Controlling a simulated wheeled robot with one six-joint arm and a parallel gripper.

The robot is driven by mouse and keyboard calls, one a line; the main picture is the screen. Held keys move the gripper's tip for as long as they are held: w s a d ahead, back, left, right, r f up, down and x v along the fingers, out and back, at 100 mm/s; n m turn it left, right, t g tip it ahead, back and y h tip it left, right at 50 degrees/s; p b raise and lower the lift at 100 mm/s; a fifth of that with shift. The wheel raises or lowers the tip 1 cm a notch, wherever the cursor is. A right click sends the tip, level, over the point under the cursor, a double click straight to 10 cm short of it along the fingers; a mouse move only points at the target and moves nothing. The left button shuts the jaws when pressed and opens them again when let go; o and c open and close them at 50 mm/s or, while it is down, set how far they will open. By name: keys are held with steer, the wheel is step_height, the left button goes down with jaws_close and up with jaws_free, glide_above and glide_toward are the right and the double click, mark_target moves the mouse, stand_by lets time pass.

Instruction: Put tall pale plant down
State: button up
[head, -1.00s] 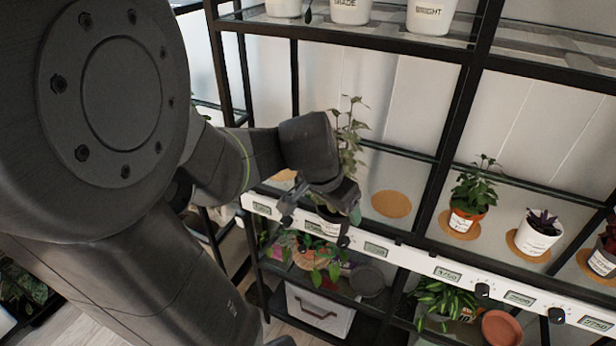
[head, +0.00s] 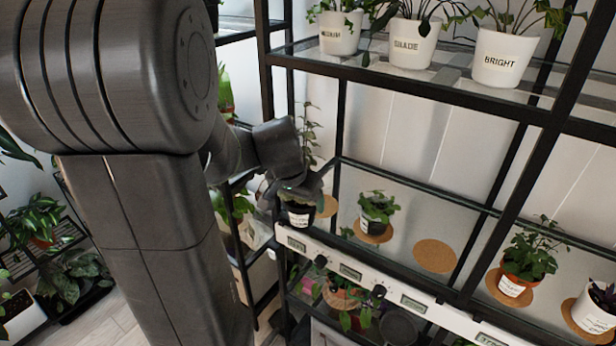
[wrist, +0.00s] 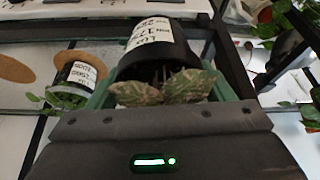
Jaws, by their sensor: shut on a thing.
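The tall pale plant (head: 309,134) rises on thin leafy stems behind my gripper (head: 292,188). Its dark pot (head: 299,217) with a white label is held in my shut jaws, at the front left of the middle shelf. In the wrist view, the pot (wrist: 172,58) hangs between the green-edged fingers with a few mottled leaves in front. A cork mat (head: 328,207) shows partly behind and right of the pot. I cannot tell whether the pot touches the shelf; its base is partly hidden.
A leafy plant in a dark pot (head: 376,212) stands on the neighbouring mat to the right. An empty cork mat (head: 435,256) follows, then a plant in a terracotta pot (head: 517,284). A white strip with displays (head: 350,271) edges the shelf. A black upright (head: 265,60) stands left.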

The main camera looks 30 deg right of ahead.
steer(key=shift+w+d+f+p, duration=0.3)
steer(key=shift+w+d+f, duration=0.3)
steer(key=shift+w+d, duration=0.7)
steer(key=shift+w+d+f+p, duration=0.3)
steer(key=shift+w+d+f, duration=0.4)
steer(key=shift+d, duration=0.95)
steer(key=shift+w+d+f+p, duration=0.3)
steer(key=shift+w+d+f, duration=0.15)
steer(key=shift+w+d, duration=0.9)
steer(key=shift+s+d, duration=0.15)
steer(key=shift+s, duration=0.1)
steer(key=shift+f, duration=0.15)
steer(key=o, duration=1.1)
steer(key=shift+c, duration=0.2)
